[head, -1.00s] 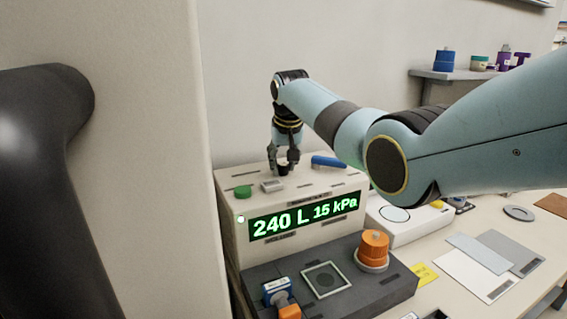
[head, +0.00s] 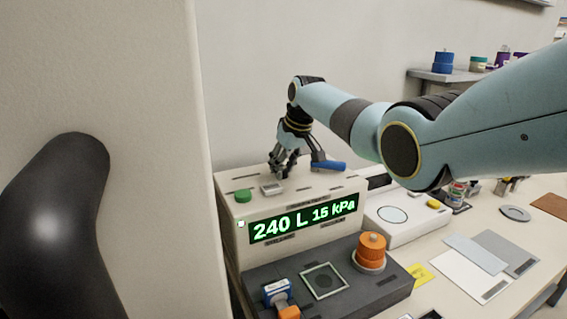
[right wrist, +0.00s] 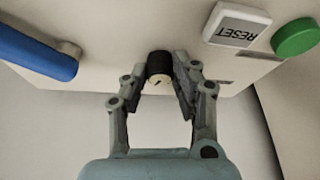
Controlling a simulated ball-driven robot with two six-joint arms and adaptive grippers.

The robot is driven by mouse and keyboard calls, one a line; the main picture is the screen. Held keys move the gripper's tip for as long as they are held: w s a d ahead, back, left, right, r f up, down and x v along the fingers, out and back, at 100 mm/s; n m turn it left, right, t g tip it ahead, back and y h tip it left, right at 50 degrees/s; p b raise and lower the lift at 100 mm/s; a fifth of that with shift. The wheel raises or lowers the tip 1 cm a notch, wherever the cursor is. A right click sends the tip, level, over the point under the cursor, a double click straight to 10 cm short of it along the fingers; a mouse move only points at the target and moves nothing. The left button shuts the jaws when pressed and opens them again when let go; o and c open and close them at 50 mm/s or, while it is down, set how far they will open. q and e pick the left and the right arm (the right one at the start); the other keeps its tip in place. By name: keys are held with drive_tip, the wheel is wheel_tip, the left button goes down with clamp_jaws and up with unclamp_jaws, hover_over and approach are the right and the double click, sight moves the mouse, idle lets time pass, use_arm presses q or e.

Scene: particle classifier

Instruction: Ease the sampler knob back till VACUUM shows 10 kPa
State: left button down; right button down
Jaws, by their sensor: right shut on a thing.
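The sampler (head: 228,222) is a cream box with a green-lit display (head: 304,219) reading 240 L and 15 kPa. Its small knob (right wrist: 159,66), black with a pale end bearing a dark mark, shows between my right fingertips in the right wrist view. My right gripper (head: 279,172) is shut on the knob, with the wrist tilted over the box top. In the head view the fingers largely hide the knob. My left gripper is out of view.
A blue lever (head: 329,165) lies right of the knob. A RESET key (right wrist: 237,25) and a green button (right wrist: 296,37) are close by. An orange stacked cylinder (head: 371,248) stands on the dark base in front. A white device (head: 405,220) is at right.

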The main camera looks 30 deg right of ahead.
drive_tip(key=shift+n+y+b, duration=0.3)
drive_tip(key=shift+n+y, duration=0.1)
drive_tip(key=shift+n, duration=0.4)
drive_tip(key=shift+w+d+n+y+b, duration=0.1)
drive_tip(key=shift+n+y+b, duration=0.4)
drive_tip(key=shift+n+b, duration=0.7)
drive_tip(key=shift+n, duration=0.3)
drive_tip(key=c, duration=1.1)
unclamp_jaws()
drive_tip(key=shift+o, duration=0.2)
drive_tip(key=shift+g, duration=0.3)
drive_tip(key=v, duration=1.2)
